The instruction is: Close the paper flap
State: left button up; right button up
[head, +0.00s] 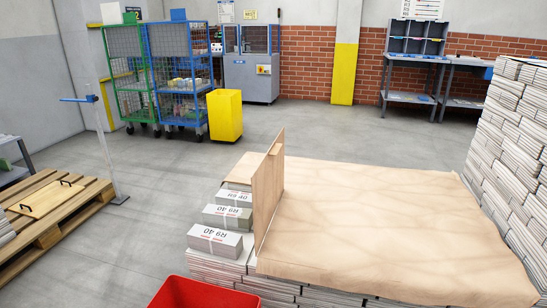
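In the head view, a large sheet of brown paper (375,220) covers most of the top of a low newspaper stack. Its left part, the paper flap (267,190), stands nearly upright along a fold. Left of the flap, the stack is uncovered, and strapped newspaper bundles (228,217) marked "R9 40" lie in a row there. The side of the stack (215,270) shows below the paper at the front. Neither gripper is in view.
A red bin (205,292) stands at the bottom, close to the stack. A tall newspaper pile (510,150) rises at the right. A wooden pallet (50,215) and a post (106,145) are at the left. A yellow bin (225,115) stands behind. The floor between is clear.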

aim_at(268, 181)
jog(key=l+u, duration=0.1)
jog(key=u, duration=0.3)
jog(key=i+l+u, duration=0.1)
jog(key=u, duration=0.3)
jog(key=i+l+u, duration=0.1)
jog(key=u, duration=0.25)
jog(key=l+u, duration=0.3)
jog(key=l, duration=0.15)
jog(key=i+l+u, duration=0.1)
jog(key=l+u, duration=0.2)
jog(key=l, duration=0.15)
